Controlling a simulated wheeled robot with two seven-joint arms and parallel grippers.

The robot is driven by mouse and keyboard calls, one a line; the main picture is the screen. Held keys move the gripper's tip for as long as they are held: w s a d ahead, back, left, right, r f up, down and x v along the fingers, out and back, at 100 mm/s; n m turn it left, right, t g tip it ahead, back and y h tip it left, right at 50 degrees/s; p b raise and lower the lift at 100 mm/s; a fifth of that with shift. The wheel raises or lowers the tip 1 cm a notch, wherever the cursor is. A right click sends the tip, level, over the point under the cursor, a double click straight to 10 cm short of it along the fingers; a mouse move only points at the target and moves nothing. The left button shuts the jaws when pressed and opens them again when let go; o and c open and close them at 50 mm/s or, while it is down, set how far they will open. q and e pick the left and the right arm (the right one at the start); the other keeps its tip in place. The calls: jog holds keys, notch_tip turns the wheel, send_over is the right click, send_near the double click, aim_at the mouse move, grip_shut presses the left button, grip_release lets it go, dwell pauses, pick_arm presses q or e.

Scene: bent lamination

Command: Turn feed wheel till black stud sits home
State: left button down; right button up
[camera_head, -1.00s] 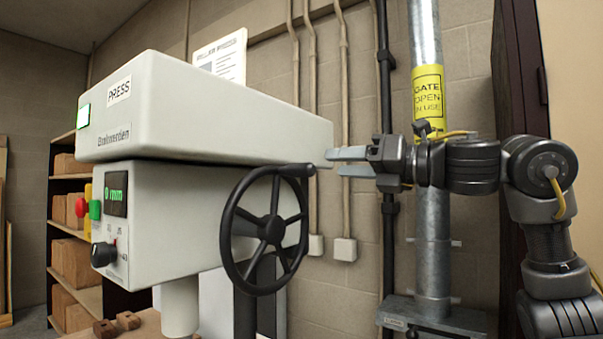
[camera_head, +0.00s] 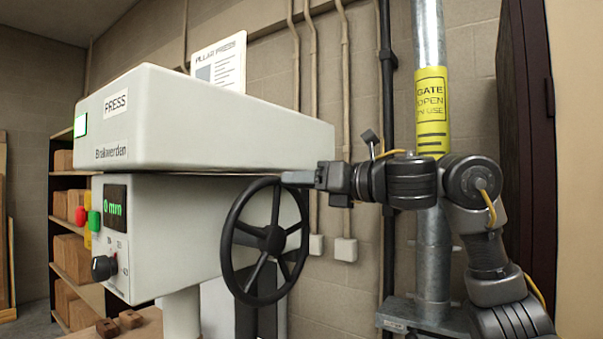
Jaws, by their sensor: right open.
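The black feed wheel (camera_head: 265,239) with several spokes stands on the right side of the pale grey press (camera_head: 205,125). My right gripper (camera_head: 297,179) is open, with its grey fingers at the upper right of the wheel rim, where the wheel's handle was visible before. The handle is now hidden or hard to separate from the fingers, and I cannot tell whether they touch it. I cannot make out a black stud for certain. My left gripper is not in view.
A black selector knob (camera_head: 103,268) and red and green buttons are on the press's front. A steel post (camera_head: 433,255) with a yellow sign (camera_head: 432,112) stands behind my right arm. Wooden blocks (camera_head: 118,323) lie on the bench; shelves stand at the left.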

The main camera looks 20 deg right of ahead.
jog(key=shift+w+a, duration=0.25)
jog(key=shift+w, duration=0.1)
jog(key=shift+c, duration=0.4)
grip_shut()
jog(key=shift+s+a, duration=0.1)
